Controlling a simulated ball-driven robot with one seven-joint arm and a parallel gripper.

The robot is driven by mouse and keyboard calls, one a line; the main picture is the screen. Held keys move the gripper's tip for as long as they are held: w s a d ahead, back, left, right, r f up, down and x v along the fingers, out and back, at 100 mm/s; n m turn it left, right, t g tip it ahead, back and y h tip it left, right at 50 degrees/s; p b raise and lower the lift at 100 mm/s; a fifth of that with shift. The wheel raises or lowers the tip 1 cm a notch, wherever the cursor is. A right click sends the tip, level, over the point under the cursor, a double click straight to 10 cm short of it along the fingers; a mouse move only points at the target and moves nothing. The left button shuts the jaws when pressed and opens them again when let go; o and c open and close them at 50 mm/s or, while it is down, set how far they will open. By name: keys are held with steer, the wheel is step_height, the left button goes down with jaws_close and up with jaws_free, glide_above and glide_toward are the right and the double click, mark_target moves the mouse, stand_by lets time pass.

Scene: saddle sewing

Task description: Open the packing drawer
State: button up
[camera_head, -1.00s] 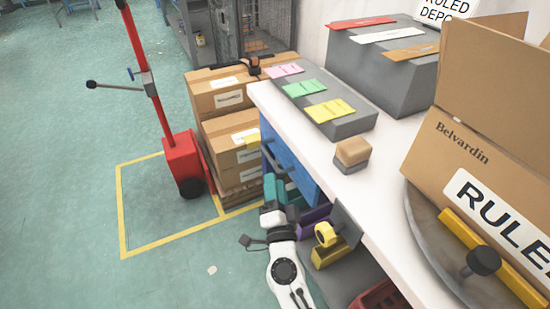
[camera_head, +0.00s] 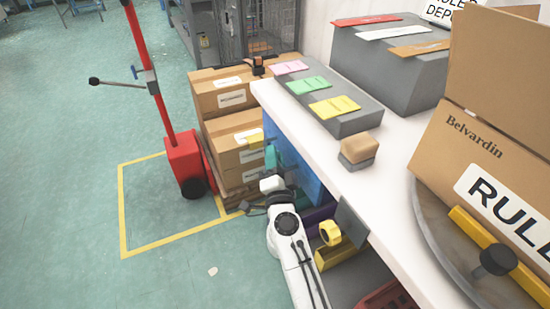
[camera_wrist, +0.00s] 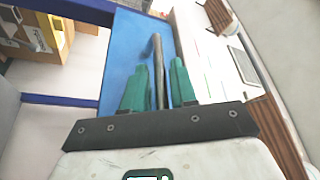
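The packing drawer has a blue front (camera_head: 303,172) under the white bench top and looks closed. Its blue front (camera_wrist: 122,50) fills the middle of the wrist view, with a dark bar handle (camera_wrist: 158,66) standing out from it. My gripper (camera_wrist: 156,75) has two teal fingers, one on each side of the bar. The fingers are apart, with a visible gap beside the bar, so I see no firm grip. In the head view my gripper (camera_head: 271,160) is close against the drawer front, and my white arm hides part of the drawer and its handle.
Stacked cardboard boxes (camera_head: 236,138) stand just beyond the drawer on a pallet. A tape roll (camera_head: 330,232) and bins (camera_head: 336,256) are under the bench at right. Green floor is free at left.

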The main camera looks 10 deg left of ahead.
jaws_close()
stand_by(0.3)
steer(key=s+a+p, duration=0.1)
steer(key=s+a, duration=0.6)
steer(key=a, duration=0.3)
steer(key=s+a+p, duration=0.2)
steer(key=s+a, duration=0.4)
steer(key=a, duration=0.4)
steer(key=shift+s, duration=0.35)
steer(key=shift+f, duration=0.1)
steer(key=shift+o, duration=1.2)
jaws_free()
steer(key=shift+s, duration=0.1)
steer(key=p+v, duration=0.3)
steer(key=v, duration=0.7)
steer(key=shift+s, duration=0.25)
